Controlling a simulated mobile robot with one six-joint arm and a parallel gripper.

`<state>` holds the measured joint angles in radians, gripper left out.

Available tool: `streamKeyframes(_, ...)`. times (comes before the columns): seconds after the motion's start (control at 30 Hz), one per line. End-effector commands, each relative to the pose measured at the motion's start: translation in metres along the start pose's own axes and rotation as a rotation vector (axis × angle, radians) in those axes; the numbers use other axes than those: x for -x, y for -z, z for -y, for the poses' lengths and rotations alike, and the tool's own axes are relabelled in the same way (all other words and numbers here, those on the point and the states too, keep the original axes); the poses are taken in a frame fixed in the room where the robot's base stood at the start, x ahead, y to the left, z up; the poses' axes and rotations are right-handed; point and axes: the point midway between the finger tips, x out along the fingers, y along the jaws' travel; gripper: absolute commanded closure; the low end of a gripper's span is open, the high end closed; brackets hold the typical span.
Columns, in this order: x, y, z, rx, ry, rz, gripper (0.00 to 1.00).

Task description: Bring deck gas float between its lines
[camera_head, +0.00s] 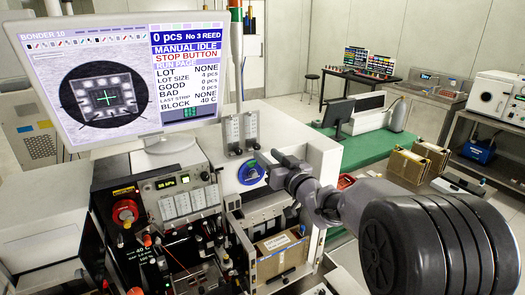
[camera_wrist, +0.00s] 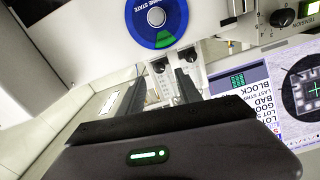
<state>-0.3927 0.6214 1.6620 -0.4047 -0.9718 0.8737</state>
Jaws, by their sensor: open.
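Two small flow meters stand side by side on top of the bonder, a left one (camera_head: 232,132) and a right one (camera_head: 251,126), each with a clear scaled tube and a dark knob below. They also show upside down in the wrist view, partly behind my fingers, as one meter (camera_wrist: 160,69) and another (camera_wrist: 188,58). I cannot read which is the deck gas, nor where either float sits against its lines. My gripper (camera_head: 268,167) is open and empty, just right of and below the meters; its two fingers (camera_wrist: 160,80) point toward them in the wrist view.
A blue machine-state dial (camera_head: 250,173) is close to my fingers; it also shows in the wrist view (camera_wrist: 157,22). The bonder's monitor (camera_head: 135,75) stands left of the meters. A signal pole (camera_head: 237,60) rises behind them. A cardboard box (camera_head: 280,254) sits below.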

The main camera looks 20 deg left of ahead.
Motion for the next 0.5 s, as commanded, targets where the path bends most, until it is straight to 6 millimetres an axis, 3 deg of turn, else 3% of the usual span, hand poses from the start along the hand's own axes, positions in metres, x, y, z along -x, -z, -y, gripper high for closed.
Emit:
streamKeyframes(0.1,-0.026,0.0,0.0,0.0,0.0,0.0,0.59)
streamKeyframes(0.2,-0.039,0.0,0.0,0.0,0.0,0.0,0.59)
streamKeyframes(0.5,-0.047,0.0,-0.001,0.0,-0.002,0.001,0.59)
